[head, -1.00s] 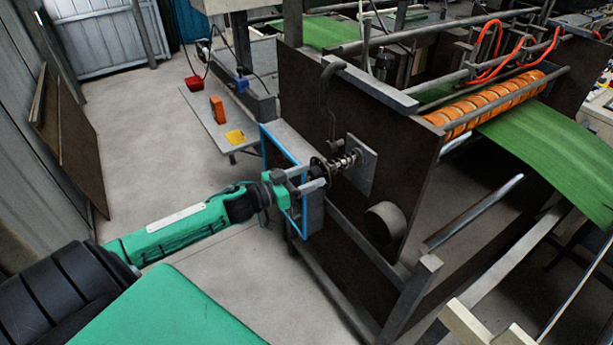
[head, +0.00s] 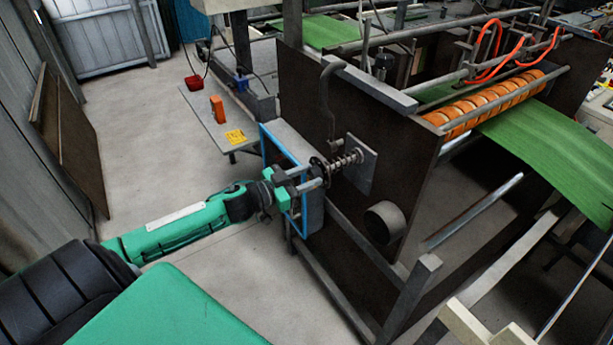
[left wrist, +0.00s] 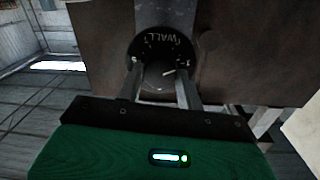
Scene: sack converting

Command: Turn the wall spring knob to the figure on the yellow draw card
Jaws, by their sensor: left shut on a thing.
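The wall spring knob (head: 321,167) is a dark round disc on a coiled spring shaft, standing out from a grey plate on the machine's brown side panel. In the left wrist view its dark dial (left wrist: 160,50) shows chalk-like lettering "WALL" and small marks, too small to read. My left gripper (head: 318,176) is shut on the knob, with its two fingers (left wrist: 160,85) on either side of it. The yellow draw card (head: 235,137) lies on the small grey side table; its figure is too small to read. My right gripper is out of view.
The side table (head: 205,112) also holds an orange block (head: 217,109) and a red item (head: 194,82). A blue-edged panel (head: 284,165) stands close beside my left gripper. A round dark cylinder (head: 385,222) sticks out below the knob.

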